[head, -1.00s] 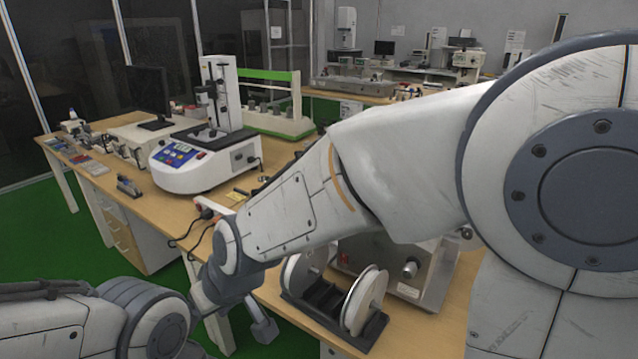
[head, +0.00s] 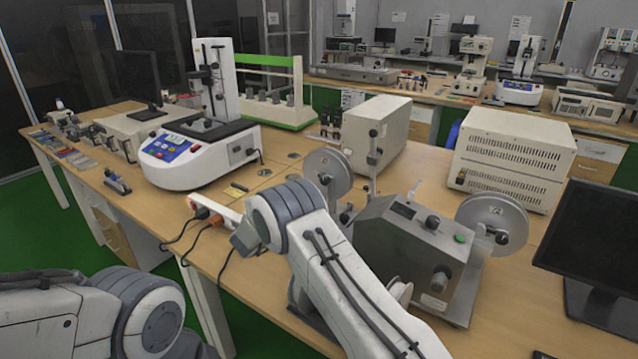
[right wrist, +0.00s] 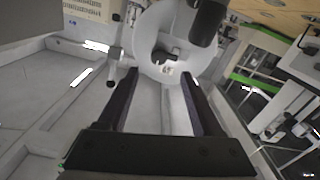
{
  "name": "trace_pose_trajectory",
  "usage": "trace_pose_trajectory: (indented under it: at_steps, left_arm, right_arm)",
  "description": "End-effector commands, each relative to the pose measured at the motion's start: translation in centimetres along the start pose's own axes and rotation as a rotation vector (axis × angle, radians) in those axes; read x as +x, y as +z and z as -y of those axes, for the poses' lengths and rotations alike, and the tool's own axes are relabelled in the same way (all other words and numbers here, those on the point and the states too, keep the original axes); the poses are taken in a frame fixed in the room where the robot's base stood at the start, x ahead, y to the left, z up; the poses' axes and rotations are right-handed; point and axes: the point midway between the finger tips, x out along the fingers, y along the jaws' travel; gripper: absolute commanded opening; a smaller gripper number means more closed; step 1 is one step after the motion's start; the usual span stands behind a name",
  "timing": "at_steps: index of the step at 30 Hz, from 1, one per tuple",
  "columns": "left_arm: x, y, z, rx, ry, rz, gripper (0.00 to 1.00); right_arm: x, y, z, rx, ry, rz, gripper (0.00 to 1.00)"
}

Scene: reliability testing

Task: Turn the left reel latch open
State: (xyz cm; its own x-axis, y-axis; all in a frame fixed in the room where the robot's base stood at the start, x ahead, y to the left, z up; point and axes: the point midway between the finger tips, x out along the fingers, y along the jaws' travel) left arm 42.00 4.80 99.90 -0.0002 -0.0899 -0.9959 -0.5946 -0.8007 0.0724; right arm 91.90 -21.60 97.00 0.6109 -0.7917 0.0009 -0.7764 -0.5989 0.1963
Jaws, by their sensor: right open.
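The grey machine (head: 415,255) on the bench carries two grey reels. The left reel (head: 322,165) is at its upper left, and the right reel (head: 492,220) is at its right. In the right wrist view a pale reel disc (right wrist: 150,28) stands ahead of my right gripper (right wrist: 158,76), with a small dark latch (right wrist: 165,58) at its hub. The latch appears between and just beyond the open, empty fingers; I cannot tell its turn angle.
A white tester with a blue panel (head: 190,155) stands left on the bench. A beige box (head: 515,158) and a monitor (head: 598,245) stand right. A holder with white spools (head: 400,292) is mostly behind my right arm. Cables hang over the front edge.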

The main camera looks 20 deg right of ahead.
Motion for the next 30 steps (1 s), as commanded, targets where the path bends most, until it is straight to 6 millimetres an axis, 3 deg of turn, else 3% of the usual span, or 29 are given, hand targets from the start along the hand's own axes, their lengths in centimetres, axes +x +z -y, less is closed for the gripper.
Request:
trace_pose_trajectory:
  at_steps: [6,12,25,26,30]
  left_arm:
    - [-0.9,-0.1,-0.1,0.0,0.0,0.0,0.5]
    - [-1.2,-0.1,-0.1,0.0,0.0,0.0,0.5]
    - [-1.3,-0.1,-0.1,0.0,0.0,0.0,0.5]
    - [-1.3,-0.1,-0.1,0.0,0.0,0.0,0.5]
    - [-1.3,-0.1,-0.1,0.0,0.0,0.0,0.5]
  right_arm:
    - [4.5,-0.1,-0.3,0.001,0.004,0.002,0.67]
    - [7.2,-0.1,-0.1,0.001,0.0,0.001,0.67]
    - [8.2,-0.1,0.2,0.001,-0.005,0.0,0.67]
    - [8.2,-0.1,0.2,0.001,-0.005,0.0,0.59]
    - [8.2,-0.1,0.2,0.001,-0.005,0.0,0.06]
